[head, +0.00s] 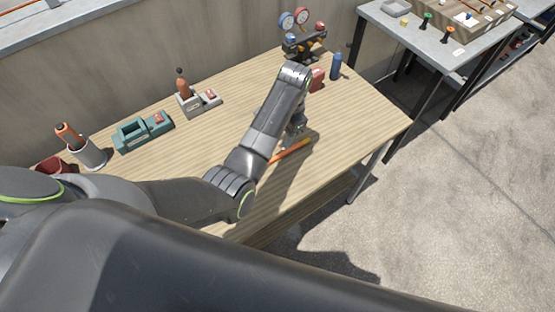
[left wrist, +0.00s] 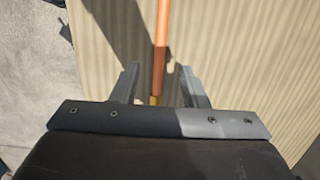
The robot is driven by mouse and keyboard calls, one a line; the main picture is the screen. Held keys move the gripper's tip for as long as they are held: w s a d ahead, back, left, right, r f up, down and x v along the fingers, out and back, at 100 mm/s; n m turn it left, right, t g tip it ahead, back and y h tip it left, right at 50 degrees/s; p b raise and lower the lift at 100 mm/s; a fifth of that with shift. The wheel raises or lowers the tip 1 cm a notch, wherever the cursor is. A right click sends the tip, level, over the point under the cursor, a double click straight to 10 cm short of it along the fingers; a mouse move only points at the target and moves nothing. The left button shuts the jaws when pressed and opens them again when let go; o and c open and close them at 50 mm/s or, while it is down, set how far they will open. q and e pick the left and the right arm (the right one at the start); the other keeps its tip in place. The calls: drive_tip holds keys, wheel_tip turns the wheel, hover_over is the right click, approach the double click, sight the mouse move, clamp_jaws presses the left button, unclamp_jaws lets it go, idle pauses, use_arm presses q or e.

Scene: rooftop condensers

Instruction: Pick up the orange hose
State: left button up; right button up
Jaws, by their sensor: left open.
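The orange hose (head: 290,150) lies on the wooden workbench (head: 362,122), a straight thin piece partly hidden by my left arm in the head view. In the left wrist view the hose (left wrist: 161,45) runs from the top edge down between the fingers, with a brass-coloured end near the gripper body. My left gripper (left wrist: 160,82) is open, with one finger on each side of the hose and a gap on both sides. In the head view my left gripper (head: 297,138) is mostly hidden behind its arm. My right gripper is not in view.
A gauge manifold (head: 304,40), a blue bottle (head: 336,66) and a red item (head: 317,79) stand at the bench's far end. A teal case (head: 142,132), a grey holder (head: 190,102) and a grey cup (head: 90,153) line the wall side. The bench's near right part is clear.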

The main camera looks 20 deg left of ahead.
sight(278, 155)
use_arm(q)
drive_tip(key=shift+s+a+f, duration=0.1)
drive_tip(key=shift+s+f, duration=0.1)
drive_tip(key=shift+f, duration=0.45)
drive_tip(key=shift+s+a+f, duration=0.1)
drive_tip(key=shift+s+f, duration=0.05)
drive_tip(key=shift+f, duration=1.25)
drive_tip(key=f, duration=0.4)
drive_tip(key=shift+s+a+p, duration=0.2)
drive_tip(key=shift+a+p, duration=0.05)
drive_tip(key=shift+p, duration=0.15)
drive_tip(key=shift+f, duration=0.25)
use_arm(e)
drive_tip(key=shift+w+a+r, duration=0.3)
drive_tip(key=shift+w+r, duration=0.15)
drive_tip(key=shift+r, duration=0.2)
use_arm(q)
drive_tip(key=shift+c, duration=0.4)
clamp_jaws()
